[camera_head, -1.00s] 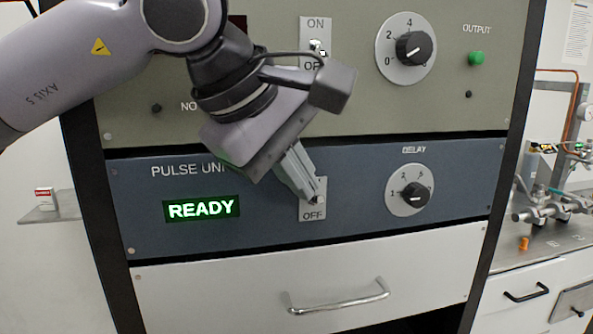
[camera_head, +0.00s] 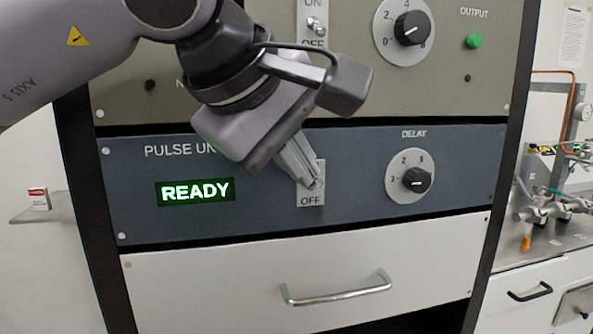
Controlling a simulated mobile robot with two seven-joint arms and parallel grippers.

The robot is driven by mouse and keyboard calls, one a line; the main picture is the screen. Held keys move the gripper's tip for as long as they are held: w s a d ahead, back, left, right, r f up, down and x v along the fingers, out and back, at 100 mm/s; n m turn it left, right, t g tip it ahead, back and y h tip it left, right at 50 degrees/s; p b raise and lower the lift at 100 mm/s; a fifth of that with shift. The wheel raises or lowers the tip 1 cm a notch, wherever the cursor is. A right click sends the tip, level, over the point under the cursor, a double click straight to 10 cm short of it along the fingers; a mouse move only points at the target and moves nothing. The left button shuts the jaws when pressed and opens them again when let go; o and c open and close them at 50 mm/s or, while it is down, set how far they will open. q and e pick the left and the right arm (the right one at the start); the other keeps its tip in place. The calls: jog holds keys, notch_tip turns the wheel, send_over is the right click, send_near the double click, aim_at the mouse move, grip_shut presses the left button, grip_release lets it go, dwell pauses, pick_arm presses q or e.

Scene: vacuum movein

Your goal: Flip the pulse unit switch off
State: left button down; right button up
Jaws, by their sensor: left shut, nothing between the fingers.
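The pulse unit (camera_head: 350,212) is the blue panel in the middle of the rack. Its green display (camera_head: 195,191) reads READY. Its switch plate (camera_head: 310,200) carries the label OFF at the bottom. The upper part of the plate and most of the switch lever are hidden behind my left gripper (camera_head: 313,183). That gripper is shut, with its fingertips on or just in front of the plate, above the OFF label. I cannot tell whether they touch the lever or which way it points. My right gripper is not in view.
Above is a green-grey panel with an ON/OFF switch (camera_head: 315,27), a dial (camera_head: 411,29) and a green OUTPUT button (camera_head: 474,41). A DELAY dial (camera_head: 416,180) sits right of my gripper. A drawer handle (camera_head: 337,289) sticks out below. A bench with fittings stands at the right.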

pick_arm(q)
jog(key=f+t+b, duration=0.1)
jog(key=b, duration=0.1)
jog(key=m+t+b, duration=0.1)
jog(key=b, duration=0.2)
jog(key=s+f+t+b, duration=0.1)
jog(key=t+b, duration=0.1)
jog(key=b, duration=0.1)
jog(key=shift+s+d+f+y, duration=0.1)
jog(key=shift+d+f+y, duration=0.1)
jog(key=shift+f+y, duration=0.2)
jog(key=shift+r+m+t, duration=0.3)
jog(key=shift+r, duration=0.2)
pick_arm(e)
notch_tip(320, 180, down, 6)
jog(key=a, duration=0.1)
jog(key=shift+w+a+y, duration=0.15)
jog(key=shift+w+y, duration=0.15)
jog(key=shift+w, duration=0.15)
pick_arm(q)
jog(key=shift+r, duration=0.15)
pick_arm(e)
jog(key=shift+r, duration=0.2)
pick_arm(q)
jog(key=shift+r+p, duration=0.6)
jog(key=shift+p, duration=0.05)
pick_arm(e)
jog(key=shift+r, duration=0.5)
